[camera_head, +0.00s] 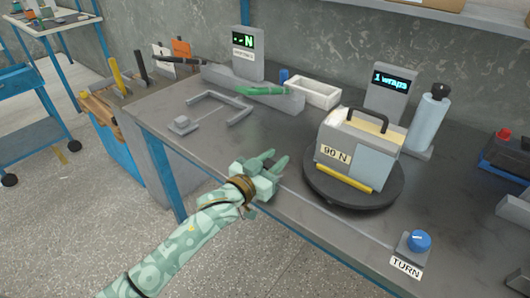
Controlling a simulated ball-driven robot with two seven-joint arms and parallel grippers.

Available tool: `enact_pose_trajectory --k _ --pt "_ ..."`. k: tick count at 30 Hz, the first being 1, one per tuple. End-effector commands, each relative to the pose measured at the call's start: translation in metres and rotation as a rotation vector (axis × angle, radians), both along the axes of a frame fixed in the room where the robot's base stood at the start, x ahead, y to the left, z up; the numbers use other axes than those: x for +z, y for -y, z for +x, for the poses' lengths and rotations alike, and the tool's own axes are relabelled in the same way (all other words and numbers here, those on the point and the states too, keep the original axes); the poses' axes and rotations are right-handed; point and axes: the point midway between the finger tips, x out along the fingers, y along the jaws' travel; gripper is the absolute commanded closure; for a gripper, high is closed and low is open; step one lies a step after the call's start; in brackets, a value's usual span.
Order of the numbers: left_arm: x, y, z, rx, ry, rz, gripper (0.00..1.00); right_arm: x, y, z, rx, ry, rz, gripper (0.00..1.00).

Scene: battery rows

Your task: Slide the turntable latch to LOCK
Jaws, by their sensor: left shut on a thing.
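The round dark turntable (352,196) sits on the grey bench at the right. A battery block (345,138) with a black handle, a "90 N" label and a yellow strip along its base stands on it. My left gripper (274,162) is at the bench's front edge, left of the turntable and apart from its disc. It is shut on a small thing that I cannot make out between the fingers. I cannot pick out the turntable latch or a LOCK mark; the gripper may cover them. My right gripper is not in view.
A blue "TURN" knob (419,240) sits at the front right. A white tray (313,92) and a grey U-shaped frame (212,106) lie farther back.

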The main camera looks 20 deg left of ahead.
Motion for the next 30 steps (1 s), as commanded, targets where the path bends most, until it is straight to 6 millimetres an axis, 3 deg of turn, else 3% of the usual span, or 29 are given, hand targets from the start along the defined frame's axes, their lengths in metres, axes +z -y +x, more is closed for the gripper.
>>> enact_pose_trajectory --k 5,6,8,16,20,23,30 --pt "-0.002 0.003 -0.001 -0.007 0.0 -0.006 1.0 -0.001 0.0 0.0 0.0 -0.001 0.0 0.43" --pt "-0.002 0.004 -0.001 -0.008 -0.001 -0.006 0.63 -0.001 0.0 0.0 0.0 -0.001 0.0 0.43" --pt "-0.002 0.004 -0.001 -0.008 -0.001 -0.006 0.49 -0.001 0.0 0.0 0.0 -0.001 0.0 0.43" --pt "-0.001 0.002 -0.001 -0.005 0.0 -0.004 0.49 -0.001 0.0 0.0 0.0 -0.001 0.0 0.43" --pt "0.001 -0.001 -0.011 -0.004 -0.001 -0.004 0.49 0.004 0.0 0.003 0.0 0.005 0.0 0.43" --pt "0.003 -0.006 -0.029 -0.005 0.0 -0.003 0.49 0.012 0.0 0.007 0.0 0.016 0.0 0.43" --pt "0.004 -0.024 -0.093 -0.005 -0.001 -0.003 0.49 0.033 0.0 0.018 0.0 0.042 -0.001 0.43"
